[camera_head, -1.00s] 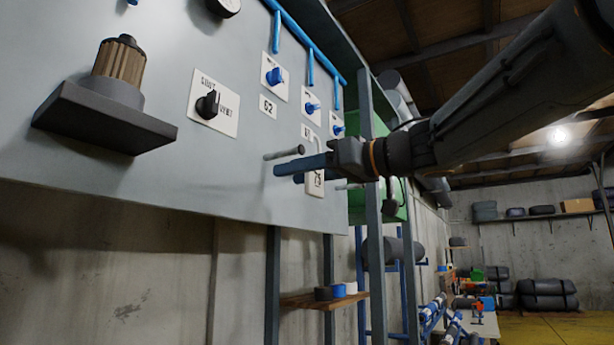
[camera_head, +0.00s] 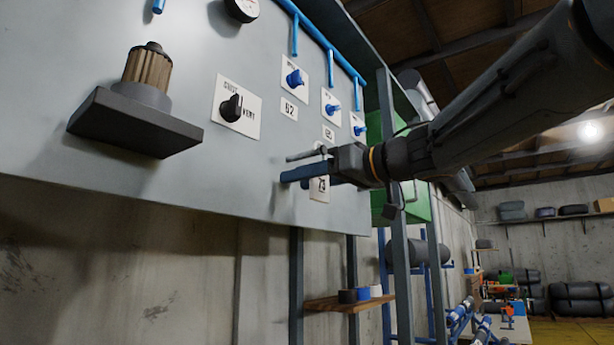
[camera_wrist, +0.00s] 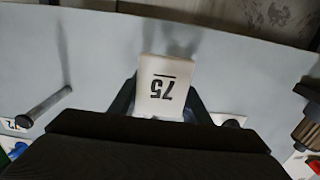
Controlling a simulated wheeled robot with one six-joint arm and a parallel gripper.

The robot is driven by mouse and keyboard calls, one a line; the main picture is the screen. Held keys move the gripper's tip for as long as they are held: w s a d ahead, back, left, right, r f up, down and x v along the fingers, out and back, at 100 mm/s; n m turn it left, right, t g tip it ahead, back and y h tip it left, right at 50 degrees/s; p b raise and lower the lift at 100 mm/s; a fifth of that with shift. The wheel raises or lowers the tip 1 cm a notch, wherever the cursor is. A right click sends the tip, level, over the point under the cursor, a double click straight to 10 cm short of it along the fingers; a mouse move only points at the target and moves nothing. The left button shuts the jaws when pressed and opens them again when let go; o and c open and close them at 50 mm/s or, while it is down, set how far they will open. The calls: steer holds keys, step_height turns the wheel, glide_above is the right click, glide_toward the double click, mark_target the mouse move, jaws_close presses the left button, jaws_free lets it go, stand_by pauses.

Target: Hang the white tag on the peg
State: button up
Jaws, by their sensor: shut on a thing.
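The grey metal peg (camera_head: 304,155) sticks out from the panel just above the finger in the head view. In the wrist view the peg (camera_wrist: 45,105) stands left of the tag, clearly apart from it. The peg is bare.
The grey panel (camera_head: 60,60) carries a dark shelf with a ribbed filter (camera_head: 148,68), a black knob (camera_head: 231,107), several blue valves (camera_head: 294,78) and small number plates (camera_head: 289,110). Blue pipes run along its top. A small wooden shelf (camera_head: 345,304) stands below right.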

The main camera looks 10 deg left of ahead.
stand_by(0.3)
steer(key=o, duration=1.1)
steer(key=shift+f, duration=0.1)
steer(key=b+v, duration=0.1)
steer(key=v, duration=0.6)
steer(key=shift+s+d, duration=0.15)
steer(key=shift+d, duration=0.2)
